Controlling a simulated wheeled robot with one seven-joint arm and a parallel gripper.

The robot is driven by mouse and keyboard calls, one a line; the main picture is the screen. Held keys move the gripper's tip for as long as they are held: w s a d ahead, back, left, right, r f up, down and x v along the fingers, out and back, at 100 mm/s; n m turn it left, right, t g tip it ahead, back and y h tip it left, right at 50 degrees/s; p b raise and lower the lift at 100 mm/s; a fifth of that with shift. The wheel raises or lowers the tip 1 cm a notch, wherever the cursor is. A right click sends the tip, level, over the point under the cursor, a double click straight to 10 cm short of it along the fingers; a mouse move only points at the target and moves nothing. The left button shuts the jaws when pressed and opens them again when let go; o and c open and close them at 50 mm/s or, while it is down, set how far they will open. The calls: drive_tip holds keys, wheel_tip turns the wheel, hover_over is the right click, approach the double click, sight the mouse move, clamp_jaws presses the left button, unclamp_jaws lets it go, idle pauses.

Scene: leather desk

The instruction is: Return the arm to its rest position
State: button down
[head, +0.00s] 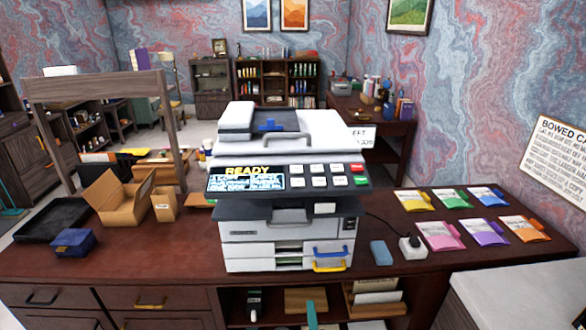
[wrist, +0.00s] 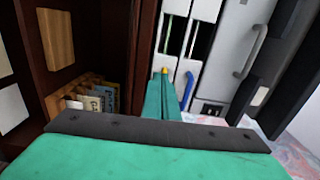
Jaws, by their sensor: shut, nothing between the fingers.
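My gripper (head: 311,314) shows as a narrow teal shape at the bottom middle of the head view, in front of the desk's open shelf. In the wrist view its teal fingers (wrist: 163,84) are together with nothing between them. They point toward the front of the white and grey printer (head: 285,236), which appears turned sideways there, its blue handle (wrist: 187,90) beside the fingers. A bit of yellow shows at the fingertips, probably the yellow tray handle (head: 329,265) behind them. I cannot tell the exact gap. Most of my arm is out of view.
The printer stands on the dark red desk (head: 150,263). Its lower shelf holds a wooden block (head: 306,300) and upright folders (head: 375,297). A blue box (head: 74,242), open carton (head: 118,197) and black tray (head: 55,220) are left. A white-topped cabinet (head: 525,290) stands front right.

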drive_tip(key=s+a+f+n+g+h, duration=0.1)
drive_tip(key=s+f+n, duration=0.25)
drive_tip(key=s, duration=0.95)
drive_tip(key=s+a+f+n+g, duration=0.1)
drive_tip(key=s+f+n, duration=0.25)
drive_tip(key=s, duration=0.85)
drive_tip(key=s+a+r+n, duration=0.2)
drive_tip(key=s+r+n, duration=0.3)
drive_tip(key=s, duration=0.5)
drive_tip(key=s+a+r+n, duration=0.2)
drive_tip(key=s+r+n, duration=0.3)
drive_tip(key=s+r, duration=0.3)
drive_tip(key=s, duration=0.3)
drive_tip(key=shift+a, duration=0.4)
